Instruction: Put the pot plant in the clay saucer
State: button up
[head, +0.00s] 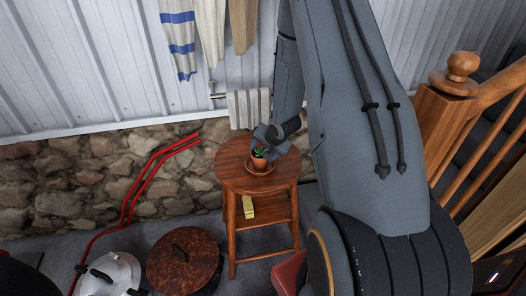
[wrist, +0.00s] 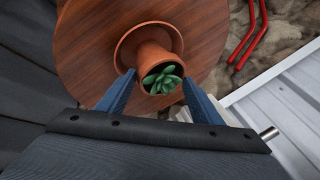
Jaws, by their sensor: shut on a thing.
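The pot plant is a small terracotta pot with a green succulent (head: 260,157); it also shows in the wrist view (wrist: 160,72). The clay saucer (head: 260,170) lies on the round wooden stool top, and its rim shows in the wrist view (wrist: 122,47). The pot is over the saucer and hides much of it. I cannot tell whether its base touches the saucer. My gripper (head: 265,142) reaches down to the pot from behind it. In the wrist view its two blue fingers (wrist: 160,90) are shut on the pot, one on each side.
The wooden stool (head: 230,185) has a lower shelf with a yellow block (head: 249,207). Red pipes (head: 150,172) run along the stone wall at left. A rusty round lid (head: 183,262) and a white pot (head: 110,274) stand at lower left. A wooden railing (head: 446,110) is at right.

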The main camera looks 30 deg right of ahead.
jog(key=o, duration=1.8)
jog(key=shift+f, duration=0.1)
jog(key=shift+s+r, duration=0.25)
jog(key=shift+r, duration=0.3)
jog(key=v, duration=1)
jog(key=s+a+r+n+g, duration=0.1)
jog(key=s+a+r+n, duration=0.2)
jog(key=s+a+r, duration=0.1)
jog(key=s+a+r+n+g, duration=0.2)
jog(key=s+a+r+n, duration=0.2)
jog(key=s+a, duration=0.3)
jog(key=s+a+r+n+g, duration=0.1)
jog(key=s+a+r+n, duration=0.2)
jog(key=s+a+r, duration=0.1)
jog(key=shift+s+a+n+b, duration=0.2)
jog(key=shift+s+a, duration=0.25)
jog(key=shift+a, duration=0.2)
jog(key=shift+s+a+n+b, duration=0.1)
jog(key=shift+s+a+n, duration=0.1)
jog(key=shift+s+a, duration=0.35)
